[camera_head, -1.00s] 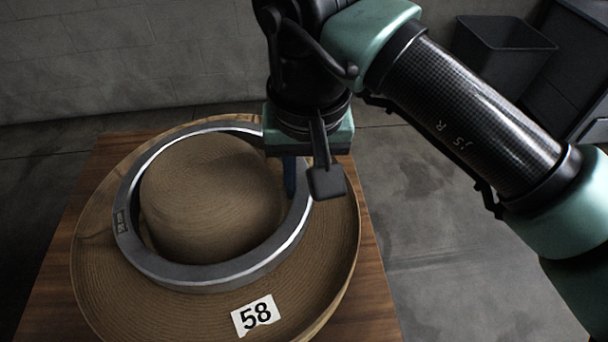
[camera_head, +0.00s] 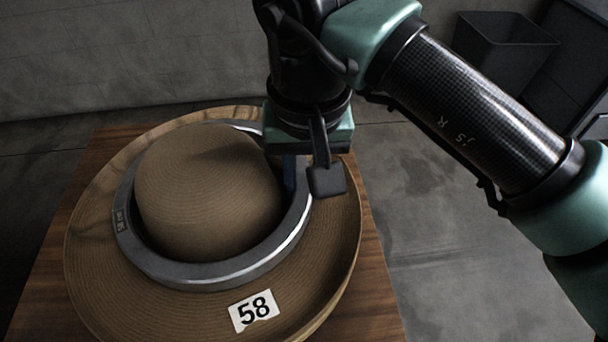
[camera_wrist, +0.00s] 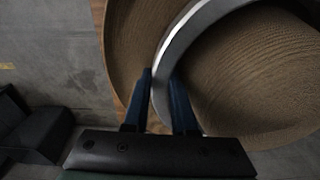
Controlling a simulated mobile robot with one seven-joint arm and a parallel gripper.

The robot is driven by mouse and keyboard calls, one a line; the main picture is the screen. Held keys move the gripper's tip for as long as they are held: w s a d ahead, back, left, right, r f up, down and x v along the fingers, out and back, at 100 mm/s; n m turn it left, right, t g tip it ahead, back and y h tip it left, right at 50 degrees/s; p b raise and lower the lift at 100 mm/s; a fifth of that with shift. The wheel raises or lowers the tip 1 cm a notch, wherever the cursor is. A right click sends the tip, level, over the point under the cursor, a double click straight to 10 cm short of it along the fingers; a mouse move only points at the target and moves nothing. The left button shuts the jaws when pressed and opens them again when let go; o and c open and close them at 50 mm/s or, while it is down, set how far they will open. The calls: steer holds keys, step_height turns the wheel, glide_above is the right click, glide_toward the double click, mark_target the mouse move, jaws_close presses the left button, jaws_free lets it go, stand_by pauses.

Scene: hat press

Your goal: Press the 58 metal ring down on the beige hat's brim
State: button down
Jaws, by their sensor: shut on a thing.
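The beige hat (camera_head: 205,165) stands crown up, its wide brim (camera_head: 120,290) marked with a white 58 label (camera_head: 255,311). The metal ring (camera_head: 215,275) encircles the crown low down, close to the brim; whether it touches the brim all round I cannot tell. My gripper (camera_head: 290,175) points down at the ring's right side and is shut on the ring's band, its fingertips partly hidden by the ring and wrist. In the wrist view the blue fingers (camera_wrist: 163,95) straddle the ring (camera_wrist: 180,45), with the hat's crown (camera_wrist: 245,75) to the right.
The hat rests on a wooden table (camera_head: 370,300), its brim covering most of the top. A dark bin (camera_head: 505,50) and a dark cabinet (camera_head: 580,60) stand on the floor at the back right. A grey wall (camera_head: 120,50) runs behind.

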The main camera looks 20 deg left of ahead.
steer(key=shift+s+f+b, duration=0.1)
steer(key=shift+f+b, duration=0.6)
steer(key=shift+f, duration=0.1)
stand_by(3.1)
steer(key=shift+r, duration=0.2)
stand_by(2.3)
